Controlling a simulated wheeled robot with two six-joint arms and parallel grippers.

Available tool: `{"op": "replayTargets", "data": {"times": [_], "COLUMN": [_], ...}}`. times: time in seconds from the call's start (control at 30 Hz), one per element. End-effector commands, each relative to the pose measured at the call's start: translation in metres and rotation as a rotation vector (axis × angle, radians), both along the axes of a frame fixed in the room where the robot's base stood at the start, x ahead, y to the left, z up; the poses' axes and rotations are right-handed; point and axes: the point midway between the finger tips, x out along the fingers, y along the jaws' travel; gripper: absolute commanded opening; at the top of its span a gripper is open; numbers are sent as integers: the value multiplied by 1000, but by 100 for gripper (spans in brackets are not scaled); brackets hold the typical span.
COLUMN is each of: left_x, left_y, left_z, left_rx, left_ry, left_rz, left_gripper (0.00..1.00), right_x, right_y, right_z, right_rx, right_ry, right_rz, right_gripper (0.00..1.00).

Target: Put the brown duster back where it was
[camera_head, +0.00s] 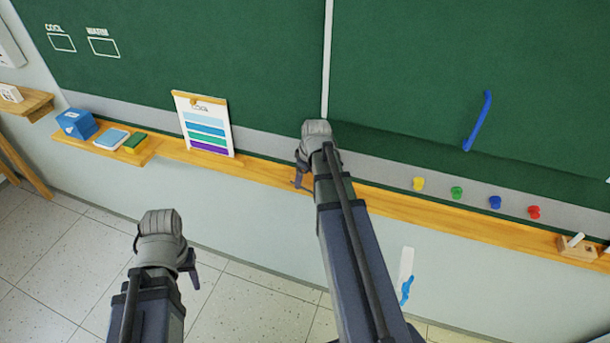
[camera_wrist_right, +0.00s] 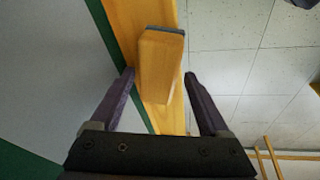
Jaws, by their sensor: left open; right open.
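The brown duster (camera_wrist_right: 160,68) shows in the right wrist view as a wooden block with a dark strip along its far end. It is at the wooden ledge (camera_wrist_right: 124,22), between the fingers of my right gripper (camera_wrist_right: 159,80), with a gap on either side. I cannot tell whether it rests on the ledge. In the head view my right gripper (camera_head: 301,178) is over the board's ledge (camera_head: 258,170), and the duster is hidden there. My left gripper (camera_head: 190,268) is over the floor, low in front of the wall, with no object visible at it.
On the ledge's left part are a blue box (camera_head: 77,123), a blue-and-white block (camera_head: 111,139) and a green-and-yellow sponge (camera_head: 135,143). A colour-striped card (camera_head: 205,124) leans there. Several coloured magnets (camera_head: 456,193) sit right of my arm. A wooden block with chalk (camera_head: 577,249) is far right.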

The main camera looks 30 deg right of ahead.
Motion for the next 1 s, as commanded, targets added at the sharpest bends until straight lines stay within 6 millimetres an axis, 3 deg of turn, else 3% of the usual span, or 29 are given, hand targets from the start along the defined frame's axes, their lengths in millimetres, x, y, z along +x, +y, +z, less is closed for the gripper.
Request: {"op": "replayTargets", "data": {"times": [0.37, 0.7, 1.0], "left_x": [0, 0, 0], "left_y": [0, 0, 0], "left_z": [32, 72, 75], "left_rx": [0, 0, 0], "left_ry": [0, 0, 0], "left_rz": [-1, -1, -1], "left_gripper": [50, 50, 50], "right_x": [-6, -28, -30], "right_y": [0, -1, -1], "right_z": [32, 73, 75], "right_rx": [-2, -1, 0], "right_ry": [-3, -2, -1], "right_rz": [0, 0, 0], "right_gripper": [87, 87, 87]}}
